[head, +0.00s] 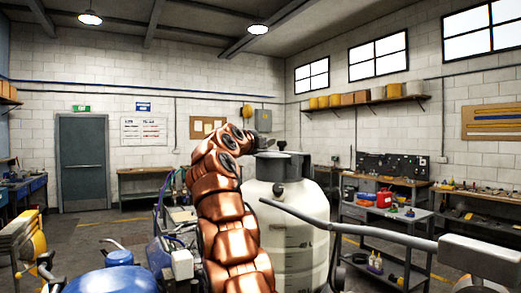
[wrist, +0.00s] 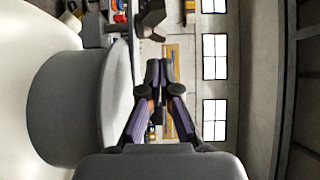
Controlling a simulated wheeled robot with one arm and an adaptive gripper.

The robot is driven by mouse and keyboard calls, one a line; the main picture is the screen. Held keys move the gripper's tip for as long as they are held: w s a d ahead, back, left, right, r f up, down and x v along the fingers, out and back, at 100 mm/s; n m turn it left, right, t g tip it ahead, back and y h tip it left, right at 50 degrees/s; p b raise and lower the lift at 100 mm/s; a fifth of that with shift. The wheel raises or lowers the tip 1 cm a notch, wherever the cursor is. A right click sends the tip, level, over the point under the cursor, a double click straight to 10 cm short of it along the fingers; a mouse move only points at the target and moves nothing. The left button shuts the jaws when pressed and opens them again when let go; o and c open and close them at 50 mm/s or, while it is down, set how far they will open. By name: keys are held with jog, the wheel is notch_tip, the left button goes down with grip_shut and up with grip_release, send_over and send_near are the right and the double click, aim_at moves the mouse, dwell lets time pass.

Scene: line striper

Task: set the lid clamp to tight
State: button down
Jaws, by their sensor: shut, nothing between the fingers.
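The white tank (head: 290,215) stands in the middle of the head view, with its dark grey lid (head: 285,160) on top. A small dark knob-like part (head: 281,145) sticks up at the lid; I cannot tell if it is the lid clamp or how it is set. In the wrist view the grey lid (wrist: 70,105) fills the left side, over the white tank top (wrist: 25,35). My gripper (wrist: 160,72) is shut and empty, beside the lid and apart from it in the picture. A dark angular piece (wrist: 150,18) shows beyond the fingertips. In the head view my gripper (head: 264,143) is small, by the lid.
A long grey handlebar (head: 350,228) crosses in front of the tank to the right. Blue machine parts (head: 110,280) lie at the lower left. A workbench (head: 385,225) with a red can (head: 384,198) stands behind at right.

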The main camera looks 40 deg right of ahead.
jog(key=b+v, duration=0.3)
jog(key=v, duration=0.6)
jog(key=shift+s+a, duration=0.25)
jog(key=shift+a, duration=0.05)
jog(key=shift+f+t+b, duration=0.2)
jog(key=shift+t+b, duration=0.1)
jog(key=shift+b, duration=0.35)
